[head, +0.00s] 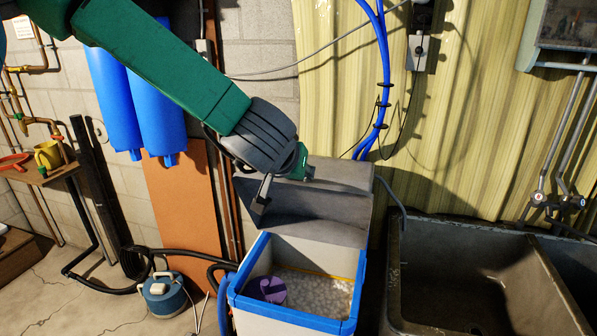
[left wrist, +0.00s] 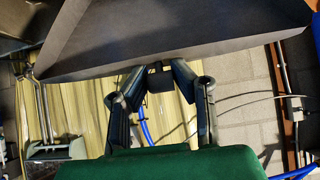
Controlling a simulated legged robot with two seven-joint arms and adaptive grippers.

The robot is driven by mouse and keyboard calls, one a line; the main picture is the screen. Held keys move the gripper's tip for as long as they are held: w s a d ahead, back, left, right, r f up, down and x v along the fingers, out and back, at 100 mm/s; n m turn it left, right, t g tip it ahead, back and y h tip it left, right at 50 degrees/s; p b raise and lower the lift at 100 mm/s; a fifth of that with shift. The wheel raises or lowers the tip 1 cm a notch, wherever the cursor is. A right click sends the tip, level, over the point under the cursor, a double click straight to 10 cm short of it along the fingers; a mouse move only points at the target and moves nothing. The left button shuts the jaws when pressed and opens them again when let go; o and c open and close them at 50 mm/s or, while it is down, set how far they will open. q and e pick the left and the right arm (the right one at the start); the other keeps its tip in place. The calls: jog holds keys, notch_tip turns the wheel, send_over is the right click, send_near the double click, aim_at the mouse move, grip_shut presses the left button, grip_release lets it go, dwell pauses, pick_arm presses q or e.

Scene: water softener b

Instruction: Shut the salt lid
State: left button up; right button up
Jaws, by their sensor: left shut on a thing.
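The salt lid (head: 322,212) is dark grey and stands raised at the back of the open salt bin (head: 290,322), which is white with a blue rim. White salt pellets (head: 318,290) and a purple scoop (head: 268,289) show inside the bin. My left gripper (head: 262,200) is at the left part of the lid. In the left wrist view, the lid (left wrist: 180,35) fills the top, and the fingers (left wrist: 158,74) are closed around a small dark tab at its edge. The exact contact is partly hidden. My right gripper is in neither view.
A deep grey sink (head: 470,280) stands close to the right of the bin. Blue hoses (head: 382,70) hang on the wall behind. Black pipe (head: 185,255) and a small blue canister (head: 165,296) are on the left, with bare floor in front.

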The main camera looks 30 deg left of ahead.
pick_arm(q)
jog(key=s+d+f+b, duration=0.1)
jog(key=s+f+b, duration=0.3)
jog(key=s+f, duration=0.2)
jog(key=shift+d, duration=0.35)
dwell(0.4)
jog(key=shift+s+d+f+b, duration=0.1)
jog(key=shift+s+f+b, duration=0.35)
jog(key=shift+f, duration=0.2)
jog(key=shift+s+d+f+b, duration=0.1)
jog(key=shift+s+f+b, duration=0.2)
jog(key=shift+f+b, duration=0.3)
jog(key=f+b, duration=0.1)
jog(key=s+f+b, duration=0.1)
jog(key=shift+s+d+f, duration=0.2)
jog(key=shift+f, duration=0.15)
jog(key=shift+s+d+f+b, duration=0.15)
jog(key=shift+f+b, duration=0.25)
jog(key=shift+b, duration=1.15)
jog(key=shift+s+a+f+b, duration=0.1)
jog(key=shift+s+f+b, duration=0.3)
jog(key=shift+b, duration=1.2)
jog(key=shift+s+d+f+b, duration=0.1)
jog(key=shift+f+b, duration=0.35)
jog(key=shift+b, duration=1.1)
